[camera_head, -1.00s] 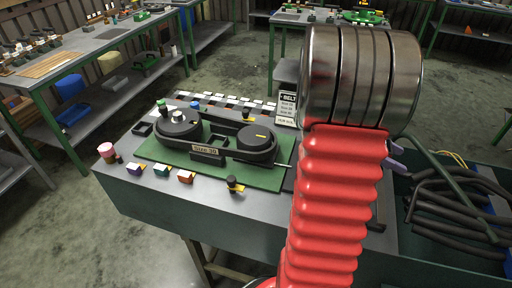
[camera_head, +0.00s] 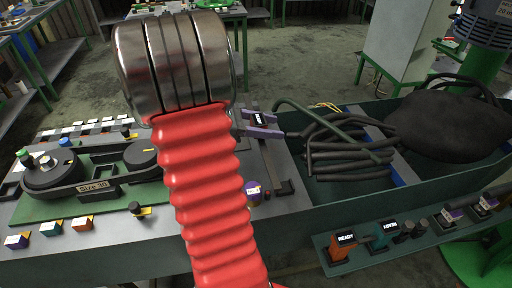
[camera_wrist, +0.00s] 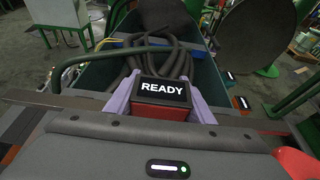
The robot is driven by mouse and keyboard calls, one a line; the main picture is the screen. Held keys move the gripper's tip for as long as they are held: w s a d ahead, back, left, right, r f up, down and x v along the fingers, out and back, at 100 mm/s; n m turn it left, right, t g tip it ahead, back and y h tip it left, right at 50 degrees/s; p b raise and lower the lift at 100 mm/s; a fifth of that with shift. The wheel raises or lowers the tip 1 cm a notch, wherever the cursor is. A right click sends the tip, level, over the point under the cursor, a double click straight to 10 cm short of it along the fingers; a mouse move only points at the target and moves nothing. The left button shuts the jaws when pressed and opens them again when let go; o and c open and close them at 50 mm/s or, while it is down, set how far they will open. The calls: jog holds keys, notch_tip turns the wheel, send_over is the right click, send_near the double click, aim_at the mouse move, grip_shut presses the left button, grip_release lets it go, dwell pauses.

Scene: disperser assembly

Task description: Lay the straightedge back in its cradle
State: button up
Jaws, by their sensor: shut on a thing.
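My gripper (camera_head: 262,120) has pale purple fingers shut on a red block with a black face reading READY. In the wrist view my gripper (camera_wrist: 160,98) has the block between its fingers. A long grey-brown bar, seemingly the straightedge (camera_wrist: 60,98), runs crosswise behind the block and past both fingers; their join is hidden. In the head view the gripper is above the right part of the bench, and my red arm hides much of that area. A dark angled bracket (camera_head: 285,187), perhaps the cradle, lies on the bench below and right of the gripper.
A green bin (camera_head: 330,205) holding black hoses (camera_head: 350,150) adjoins the bench at right. A front shelf carries READY (camera_head: 345,238) and LOWER (camera_head: 386,226) blocks. The two-pulley belt rig (camera_head: 95,180) stands at left. A purple-and-orange cylinder (camera_head: 253,192) stands near the arm.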

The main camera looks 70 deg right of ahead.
jog(key=shift+f, duration=2.35)
jog(key=shift+f, duration=1.9)
jog(key=o, duration=1.7)
jog(key=shift+f, duration=0.1)
jog(key=shift+c, duration=0.2)
jog(key=v, duration=1.2)
jog(key=shift+c, duration=0.4)
